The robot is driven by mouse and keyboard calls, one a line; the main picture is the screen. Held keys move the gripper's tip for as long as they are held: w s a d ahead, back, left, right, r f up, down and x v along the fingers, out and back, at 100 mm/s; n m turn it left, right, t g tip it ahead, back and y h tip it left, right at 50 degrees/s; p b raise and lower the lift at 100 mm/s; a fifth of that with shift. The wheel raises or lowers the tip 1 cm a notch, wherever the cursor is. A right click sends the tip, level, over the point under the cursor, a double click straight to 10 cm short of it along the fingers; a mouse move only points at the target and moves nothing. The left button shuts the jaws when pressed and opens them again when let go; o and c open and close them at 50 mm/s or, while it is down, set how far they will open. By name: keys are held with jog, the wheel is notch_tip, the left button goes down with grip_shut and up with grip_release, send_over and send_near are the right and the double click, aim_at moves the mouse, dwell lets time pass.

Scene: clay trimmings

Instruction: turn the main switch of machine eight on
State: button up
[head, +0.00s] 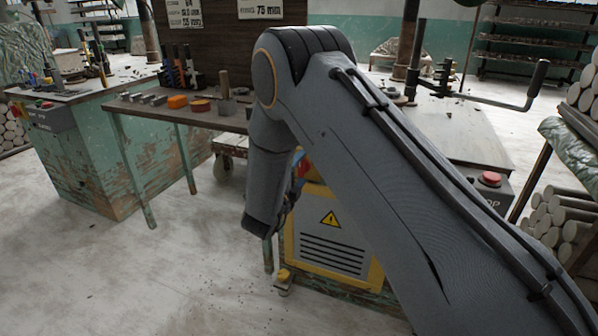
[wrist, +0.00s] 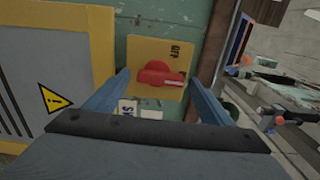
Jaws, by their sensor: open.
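The main switch is a red rotary knob (wrist: 158,76) on a yellow plate (wrist: 150,50) in the wrist view. A pale line on the knob points to the picture's right. The letters OFF stand sideways on the plate, above the line's end. My gripper (wrist: 161,80) is open, its two blue-grey fingers on either side of the knob with nothing held. Whether they touch it I cannot tell. In the head view a bit of the red knob (head: 302,168) shows beside my arm, which hides most of it. A white label (wrist: 126,108) beside the plate is partly hidden and unreadable.
A yellow-framed vent panel (head: 332,240) with a warning triangle is below the switch. A red stop button (head: 489,180) sits on the machine's right side. A bench with tools (head: 190,116) stands left. Open floor (head: 180,275) lies at front left.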

jog(key=v, duration=0.7)
jog(key=shift+s+a, duration=0.15)
jog(key=shift+s, duration=0.15)
jog(key=shift+r, duration=0.1)
